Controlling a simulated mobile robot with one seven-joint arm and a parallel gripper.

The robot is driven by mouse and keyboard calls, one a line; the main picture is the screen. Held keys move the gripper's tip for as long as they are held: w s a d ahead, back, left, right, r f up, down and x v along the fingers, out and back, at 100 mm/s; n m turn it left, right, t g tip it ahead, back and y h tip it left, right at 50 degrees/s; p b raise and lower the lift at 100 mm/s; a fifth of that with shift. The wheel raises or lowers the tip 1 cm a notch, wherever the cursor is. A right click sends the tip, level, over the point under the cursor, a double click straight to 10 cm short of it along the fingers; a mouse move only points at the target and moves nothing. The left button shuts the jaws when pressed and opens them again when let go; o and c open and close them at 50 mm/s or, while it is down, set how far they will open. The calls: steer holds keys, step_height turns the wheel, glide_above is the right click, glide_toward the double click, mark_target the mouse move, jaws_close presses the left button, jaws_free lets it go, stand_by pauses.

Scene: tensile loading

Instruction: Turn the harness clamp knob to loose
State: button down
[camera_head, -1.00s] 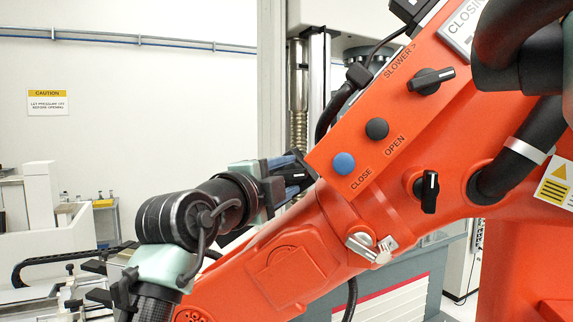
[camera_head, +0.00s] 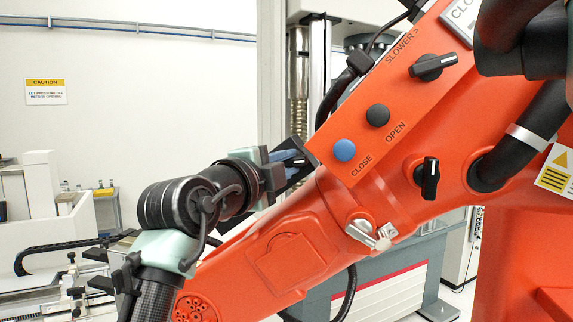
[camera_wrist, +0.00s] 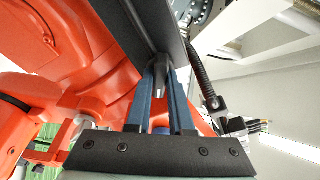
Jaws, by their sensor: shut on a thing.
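My gripper (camera_wrist: 164,100) shows two blue fingers in the wrist view, shut on a small dark knob (camera_wrist: 160,74) with a pale line on its end. The knob sits under a long dark bar. I take it for the harness clamp knob, but no label on it shows. In the head view my gripper (camera_head: 292,157) reaches behind the left edge of the orange panel, so its fingertips and the knob are hidden there.
The large orange arm (camera_head: 290,262) fills the right and front. Its panel carries a blue CLOSE button (camera_head: 344,150), a black OPEN button (camera_head: 378,115) and a black selector knob (camera_head: 432,67). Another black knob (camera_head: 428,178) and a metal latch (camera_head: 370,234) are below. A black hose (camera_wrist: 205,80) runs close beside my fingers.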

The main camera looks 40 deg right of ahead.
steer(key=shift+f, duration=0.1)
steer(key=n+b, duration=0.2)
steer(key=n, duration=0.1)
steer(key=shift+f, duration=0.15)
steer(key=n+t+b, duration=0.1)
steer(key=n+b, duration=0.1)
steer(key=n, duration=0.2)
steer(key=shift+d+h, duration=0.1)
steer(key=shift+h, duration=0.3)
steer(key=n+t, duration=0.1)
steer(key=n, duration=0.3)
steer(key=n+t+b, duration=0.1)
steer(key=n, duration=0.2)
steer(key=shift+s+n+t, duration=0.1)
steer(key=shift+n+t, duration=0.3)
steer(key=n+t, duration=0.1)
steer(key=n, duration=0.1)
steer(key=n+y, duration=0.1)
steer(key=n, duration=0.2)
steer(key=shift+s+d+n+t+p, duration=0.1)
steer(key=shift+n+t+p, duration=0.2)
steer(key=shift+t+p, duration=0.1)
steer(key=shift+n+t+y+p, duration=0.5)
steer(key=shift+n+y+p, duration=0.2)
steer(key=shift+n, duration=1.7)
